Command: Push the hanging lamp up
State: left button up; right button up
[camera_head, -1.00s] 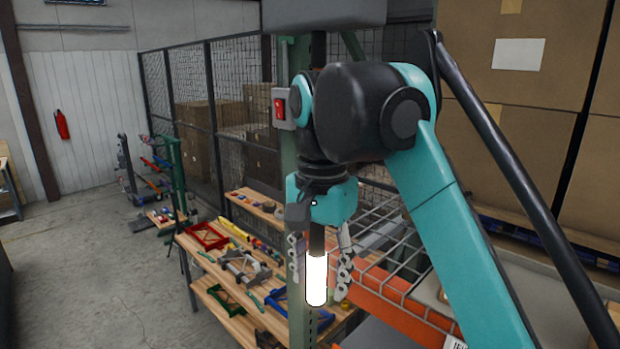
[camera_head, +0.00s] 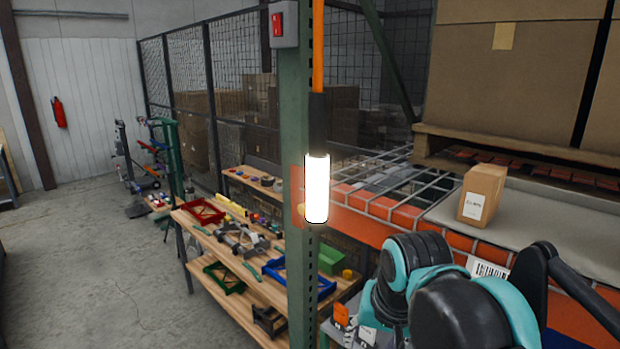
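The hanging lamp is a glowing white tube (camera_head: 317,188) with a dark upper housing. It hangs upright on an orange cord in front of the green post (camera_head: 298,265), near the middle of the view. Nothing of mine touches it. My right arm is low at the lower right, below and to the right of the lamp. Its fingers cannot be made out there. My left gripper is not in view.
A red switch box (camera_head: 283,24) is on the post. A workbench (camera_head: 262,292) with tools and trays stands behind to the left. A small carton (camera_head: 482,193) sits on the orange-framed rack at right. The floor at left (camera_head: 90,280) is clear.

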jog(key=s+d+f+n+t+b, duration=0.1)
jog(key=f+b, duration=0.4)
jog(key=f, duration=0.7)
jog(key=s+d+f+n+t+b, duration=0.1)
jog(key=s+d+f+b, duration=0.2)
jog(key=f, duration=0.9)
jog(key=s+d+f+n+t+b, duration=0.1)
jog(key=s+d+f+b, duration=0.2)
jog(key=f+b, duration=0.4)
notch_tip(320, 180, down, 5)
jog(key=shift+f+h, duration=0.1)
jog(key=shift+h, duration=0.2)
jog(key=shift+s, duration=0.2)
